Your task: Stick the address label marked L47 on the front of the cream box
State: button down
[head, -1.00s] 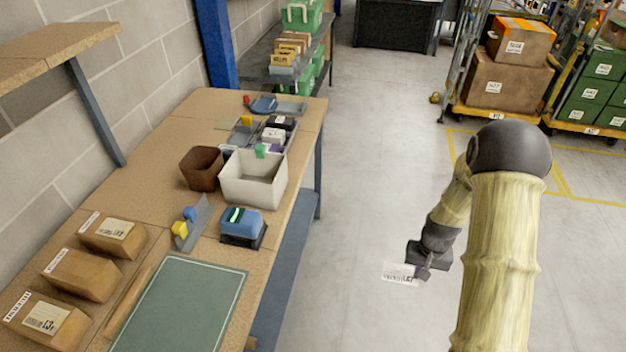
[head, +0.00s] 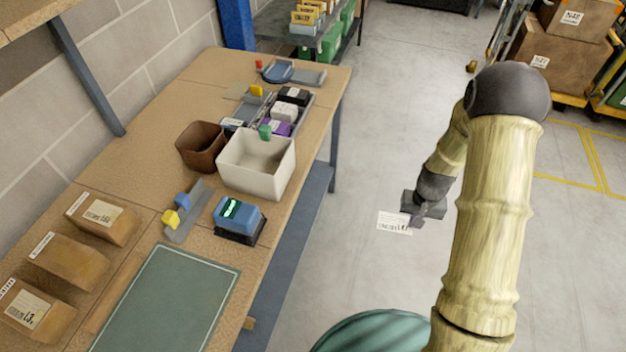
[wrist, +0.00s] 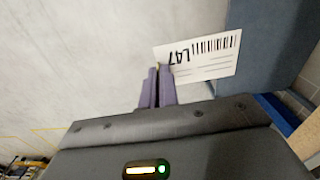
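The address label (wrist: 200,58) is white, with a barcode and the mark L47, which appears upside down in the wrist view. My gripper (wrist: 158,72) is shut on one edge of it. In the head view my gripper (head: 414,212) holds the label (head: 394,222) out over the floor, right of the workbench and apart from it. An open-topped cream box (head: 250,176) stands upright on the bench near its right edge, left of my gripper. Its near side looks bare. A small green piece shows at its far rim.
A brown bin (head: 200,150), a blue device (head: 238,216) and a tape holder (head: 184,212) stand around the cream box on the workbench (head: 130,165). A green mat (head: 170,300) and several brown parcels (head: 70,262) lie nearer.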

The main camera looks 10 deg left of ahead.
dwell(0.3)
jog(key=s+a+f+m+g+y+b, duration=0.25)
jog(key=a+m+b, duration=0.25)
jog(key=a, duration=0.3)
jog(key=s+a+f+m+g+y+b, duration=0.1)
jog(key=s+a+m+g+y+b, duration=0.3)
jog(key=a, duration=0.3)
jog(key=w+a+r+m+t+y+b, duration=0.3)
jog(key=a+r+m+t+y+b, duration=0.1)
jog(key=a+m+y, duration=0.1)
jog(key=w+a+r+m+t+y+b, duration=0.3)
jog(key=a+r+m+t+y+b, duration=0.1)
jog(key=a+r+m+y, duration=0.1)
jog(key=a+y, duration=0.1)
jog(key=a, duration=0.1)
jog(key=shift+w+a+r, duration=0.15)
jog(key=shift+w+a, duration=0.2)
jog(key=shift+a, duration=0.05)
jog(key=shift+a+y, duration=0.15)
jog(key=shift+y, duration=0.1)
jog(key=shift+w+a+b, duration=0.15)
jog(key=shift+a+b, duration=0.05)
jog(key=shift+a, duration=1.3)
jog(key=shift+w+a+b, duration=0.1)
jog(key=shift+a+b, duration=0.1)
jog(key=shift+a, duration=1.25)
